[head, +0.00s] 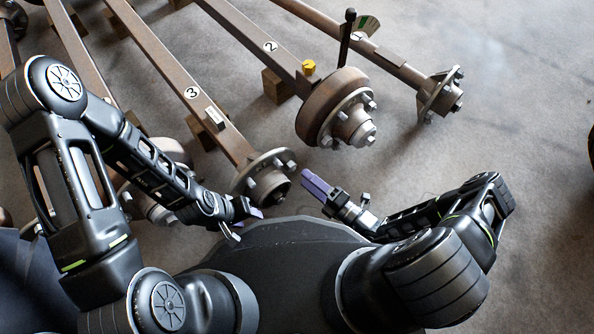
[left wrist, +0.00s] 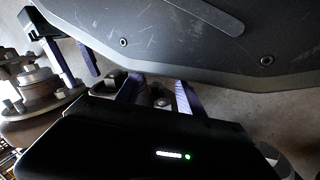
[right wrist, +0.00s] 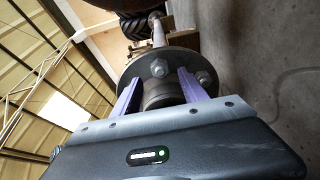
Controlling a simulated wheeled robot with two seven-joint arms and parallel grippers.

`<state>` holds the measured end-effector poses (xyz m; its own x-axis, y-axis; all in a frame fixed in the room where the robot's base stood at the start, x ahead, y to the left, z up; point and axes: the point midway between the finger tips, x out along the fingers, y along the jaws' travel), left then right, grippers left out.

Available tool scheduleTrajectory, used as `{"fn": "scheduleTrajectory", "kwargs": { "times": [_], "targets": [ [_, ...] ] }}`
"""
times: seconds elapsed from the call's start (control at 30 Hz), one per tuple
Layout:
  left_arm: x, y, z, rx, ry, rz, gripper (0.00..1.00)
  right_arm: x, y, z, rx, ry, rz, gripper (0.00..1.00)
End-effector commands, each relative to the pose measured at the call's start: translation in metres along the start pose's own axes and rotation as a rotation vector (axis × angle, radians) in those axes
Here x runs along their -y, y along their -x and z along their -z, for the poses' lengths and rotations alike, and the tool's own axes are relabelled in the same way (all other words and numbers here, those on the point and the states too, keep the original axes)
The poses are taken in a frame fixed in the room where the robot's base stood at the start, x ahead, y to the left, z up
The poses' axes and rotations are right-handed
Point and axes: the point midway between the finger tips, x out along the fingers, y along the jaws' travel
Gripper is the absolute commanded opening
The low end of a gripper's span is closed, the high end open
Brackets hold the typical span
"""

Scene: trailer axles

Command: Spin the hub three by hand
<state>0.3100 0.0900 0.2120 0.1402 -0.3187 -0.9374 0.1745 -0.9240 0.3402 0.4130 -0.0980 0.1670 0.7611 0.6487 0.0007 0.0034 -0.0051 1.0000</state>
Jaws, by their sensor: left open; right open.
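Hub three (head: 266,178) is a round metal flange with bolts at the near end of the axle labelled 3 (head: 190,92). My right gripper (head: 308,180) is open just right of it, apart from the flange in the head view. In the right wrist view a bolted flange (right wrist: 155,62), apparently hub three, lies ahead, its round centre between the open purple fingers (right wrist: 160,90). My left gripper (head: 252,212) is open, below and left of hub three. In the left wrist view its fingers (left wrist: 157,95) are spread, with bolts partly visible between them.
Axle 2 (head: 255,38) ends in a large rusty drum (head: 330,107) behind my right gripper. Axle 1 (head: 395,65) ends in a bolted hub (head: 440,93). Another hub (head: 160,207) lies partly behind my left arm. The floor (head: 490,130) at right is clear.

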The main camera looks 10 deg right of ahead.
Motion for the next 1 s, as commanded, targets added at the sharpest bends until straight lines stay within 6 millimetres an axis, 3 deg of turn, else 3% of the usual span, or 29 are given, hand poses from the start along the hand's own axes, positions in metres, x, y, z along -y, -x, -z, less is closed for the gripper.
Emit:
{"fn": "scheduleTrajectory", "kwargs": {
  "times": [0.3,0.67,1.0],
  "targets": [
    [0.004,-0.011,0.001,-0.003,0.002,-0.001,0.45,0.001,-0.045,0.0,-0.002,0.001,-0.001,0.51],
    [0.004,-0.011,0.001,-0.002,0.001,-0.002,0.45,0.0,-0.05,0.0,-0.001,0.001,0.0,0.5],
    [0.004,-0.011,0.001,-0.002,0.001,-0.002,0.45,0.0,-0.05,0.0,-0.001,0.002,0.0,0.22]
  ]
}}
